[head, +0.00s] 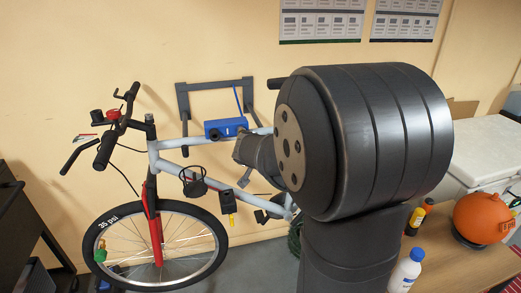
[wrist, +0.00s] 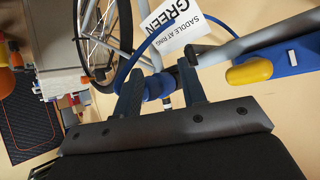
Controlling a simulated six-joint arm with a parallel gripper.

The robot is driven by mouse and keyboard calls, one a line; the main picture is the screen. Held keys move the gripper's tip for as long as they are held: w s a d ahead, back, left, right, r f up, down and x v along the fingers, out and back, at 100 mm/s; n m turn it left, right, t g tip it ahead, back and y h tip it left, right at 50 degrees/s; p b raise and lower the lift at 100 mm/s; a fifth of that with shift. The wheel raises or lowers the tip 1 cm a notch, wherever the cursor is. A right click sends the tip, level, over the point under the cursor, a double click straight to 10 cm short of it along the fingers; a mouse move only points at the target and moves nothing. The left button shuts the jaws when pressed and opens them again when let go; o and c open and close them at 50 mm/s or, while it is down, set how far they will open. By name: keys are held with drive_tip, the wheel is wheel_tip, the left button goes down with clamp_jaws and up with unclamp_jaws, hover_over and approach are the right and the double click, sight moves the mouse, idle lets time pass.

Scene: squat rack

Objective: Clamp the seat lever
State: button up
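My gripper (wrist: 160,82) is open in the wrist view, with its two dark fingers apart. A blue rounded part (wrist: 155,86) of the bike shows between and behind the fingers, beside a dark fitting. I cannot tell whether either finger touches it. I cannot clearly make out the seat lever. The bike (head: 178,143) hangs at the wall in the head view, with a pale frame and red fork. In the head view my arm covers the bike's rear and saddle area, and my fingertips are hidden.
A yellow handle (wrist: 250,72) and blue block (wrist: 292,58) sit close right of my fingers. A blue cable (wrist: 128,62) loops beside them. The wall rack (head: 215,86) is behind the bike; an orange ball-shaped object (head: 482,218) and white bottle (head: 407,270) are on the right table.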

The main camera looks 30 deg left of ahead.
drive_tip(key=shift+s+a+r+m+t+h, duration=0.15)
drive_tip(key=shift+s+a+r+m+h, duration=0.15)
drive_tip(key=shift+s+r, duration=0.4)
drive_tip(key=shift+s+a+r+m+t+h, duration=0.1)
drive_tip(key=shift+s+r+m+t+h, duration=0.1)
drive_tip(key=shift+s+r+h, duration=0.4)
drive_tip(key=shift+s+a+r+m+t+h, duration=0.15)
drive_tip(key=shift+s+r+m+h, duration=0.05)
drive_tip(key=shift+s+r, duration=0.55)
drive_tip(key=shift+w, duration=0.1)
